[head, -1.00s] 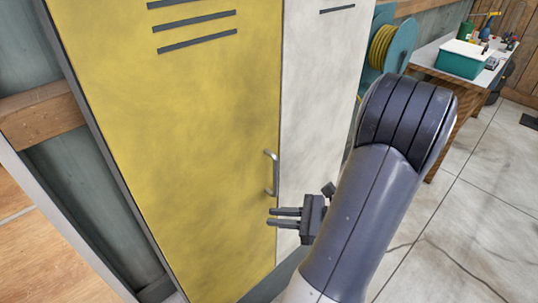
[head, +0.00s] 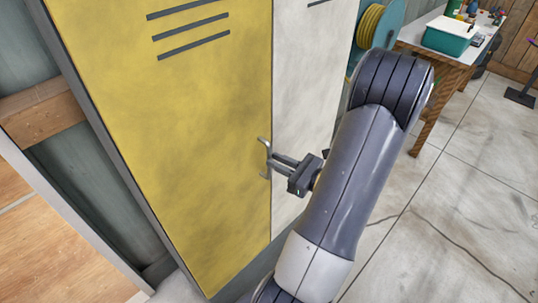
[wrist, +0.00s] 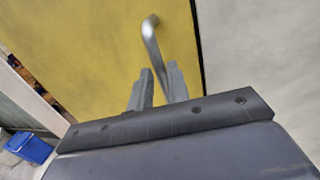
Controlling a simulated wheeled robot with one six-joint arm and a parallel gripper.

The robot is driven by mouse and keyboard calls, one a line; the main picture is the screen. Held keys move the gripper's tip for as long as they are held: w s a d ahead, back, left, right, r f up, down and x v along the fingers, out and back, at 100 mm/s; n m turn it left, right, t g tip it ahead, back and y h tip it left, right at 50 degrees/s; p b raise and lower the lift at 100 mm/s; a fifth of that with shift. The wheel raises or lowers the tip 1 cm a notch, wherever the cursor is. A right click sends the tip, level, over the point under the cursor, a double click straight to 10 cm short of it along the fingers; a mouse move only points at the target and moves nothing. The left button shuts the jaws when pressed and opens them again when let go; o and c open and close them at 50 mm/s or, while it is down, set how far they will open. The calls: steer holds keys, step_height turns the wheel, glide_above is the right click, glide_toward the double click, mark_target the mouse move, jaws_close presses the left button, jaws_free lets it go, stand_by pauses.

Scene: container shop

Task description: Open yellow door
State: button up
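The yellow door (head: 170,130) is a tall locker door and looks shut, flush beside a white door. Its silver bar handle (head: 265,150) is upright near the door's right edge. My gripper (head: 275,167) points left at the handle, with its fingertips at the handle's lower half. In the wrist view, the handle (wrist: 150,38) runs down toward the gap between the two fingers (wrist: 160,72). The fingers are apart, and I see no clear grip on the handle. The handle's lower end is hidden behind the fingers in the wrist view.
The white locker door (head: 312,80) adjoins on the right. A hose reel (head: 372,28) and a workbench with a teal bin (head: 450,38) stand beyond. A wooden panel (head: 50,245) is at lower left. The tiled floor on the right is mostly clear.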

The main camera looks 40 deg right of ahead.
mark_target(269, 175)
steer(key=shift+x, duration=1.6)
jaws_close()
